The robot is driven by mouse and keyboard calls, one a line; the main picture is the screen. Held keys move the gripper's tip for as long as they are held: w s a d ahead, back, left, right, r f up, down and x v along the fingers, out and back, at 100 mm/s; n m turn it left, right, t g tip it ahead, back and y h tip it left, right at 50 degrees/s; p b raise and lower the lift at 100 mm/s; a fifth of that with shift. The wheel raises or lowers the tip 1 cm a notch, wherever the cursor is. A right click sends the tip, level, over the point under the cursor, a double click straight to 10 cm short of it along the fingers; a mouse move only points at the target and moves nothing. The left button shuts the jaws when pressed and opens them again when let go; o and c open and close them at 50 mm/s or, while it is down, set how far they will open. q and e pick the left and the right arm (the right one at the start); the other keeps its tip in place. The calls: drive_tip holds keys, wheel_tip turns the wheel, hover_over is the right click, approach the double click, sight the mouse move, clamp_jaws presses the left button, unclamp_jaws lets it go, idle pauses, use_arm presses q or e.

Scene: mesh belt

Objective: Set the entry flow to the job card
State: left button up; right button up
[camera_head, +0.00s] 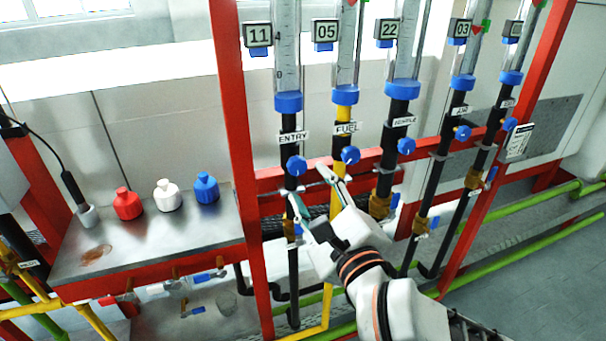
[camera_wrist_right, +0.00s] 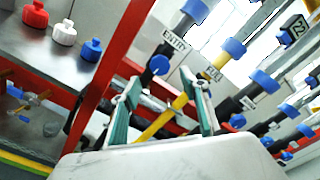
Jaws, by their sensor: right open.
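The entry flow tube (camera_head: 287,50) stands at the left of a row of flow tubes, with a display reading 11 (camera_head: 258,35). Its ENTRY label (camera_head: 294,138) sits above a blue entry knob (camera_head: 296,165), which also shows in the right wrist view (camera_wrist_right: 159,65). The job card (camera_head: 519,141) is a small white sheet on the right red post; its text is too small to read. My right gripper (camera_head: 312,189) is open and empty, just below the entry and fuel knobs, apart from the entry knob. In the right wrist view its fingers (camera_wrist_right: 163,100) straddle the yellow pipe's image. My left gripper is not in view.
The fuel knob (camera_head: 350,155) and its yellow pipe stand close beside the entry line. Red posts and crossbars frame the panel. A metal shelf (camera_head: 150,238) at left holds red (camera_head: 128,204), white (camera_head: 167,195) and blue (camera_head: 206,188) bottles. Green pipes run low at right.

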drive_tip(key=shift+v, duration=2.1)
drive_tip(key=d+r+n+t+h, duration=0.3)
drive_tip(key=d+n+t+h, duration=0.15)
drive_tip(key=d+t, duration=0.3)
wheel_tip(320, 180, down, 28)
drive_tip(key=s+n+g+y, duration=0.3)
drive_tip(key=n+g+y, duration=0.4)
drive_tip(key=n, duration=1.2)
drive_tip(key=s+d+f+n+g+h, duration=0.1)
drive_tip(key=s+d+f+g+h, duration=0.2)
drive_tip(key=f, duration=0.7)
drive_tip(key=s+d+f+n+g+h, duration=0.2)
drive_tip(key=s+d+f, duration=0.5)
drive_tip(key=f, duration=0.4)
drive_tip(key=shift+s+g+h, duration=0.45)
drive_tip(key=shift+g+h, duration=0.1)
drive_tip(key=shift+g, duration=0.6)
